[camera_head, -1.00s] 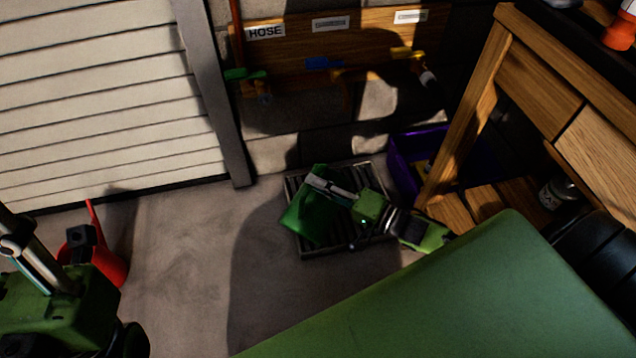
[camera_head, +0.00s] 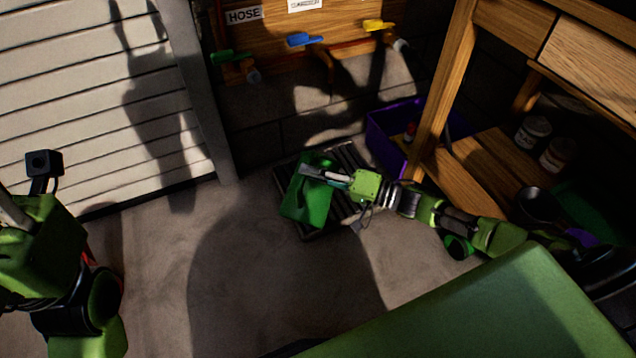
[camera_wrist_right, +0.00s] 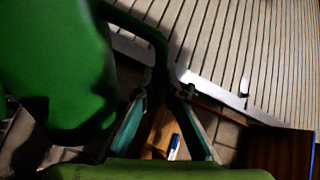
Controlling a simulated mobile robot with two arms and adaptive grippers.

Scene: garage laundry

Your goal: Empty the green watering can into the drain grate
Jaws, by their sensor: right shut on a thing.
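The green watering can (camera_head: 306,203) is over the left part of the dark slatted drain grate (camera_head: 352,157), beside the wall. My right gripper (camera_head: 312,173) is shut on its handle, reaching in from the right. In the right wrist view, the can's body (camera_wrist_right: 55,60) fills the upper left and its dark handle (camera_wrist_right: 158,50) runs down between the fingers of the right gripper (camera_wrist_right: 162,95). The can looks tilted; its spout and any water cannot be made out. My left gripper (camera_head: 12,212) shows only partly at the left edge, its jaws unclear.
A purple crate (camera_head: 385,143) stands right of the grate, next to a wooden workbench (camera_head: 448,85) with jars on its lower shelf. Coloured taps hang on a board labelled HOSE (camera_head: 243,15). A red object is mostly hidden behind my left arm. The floor (camera_head: 160,260) in front is clear.

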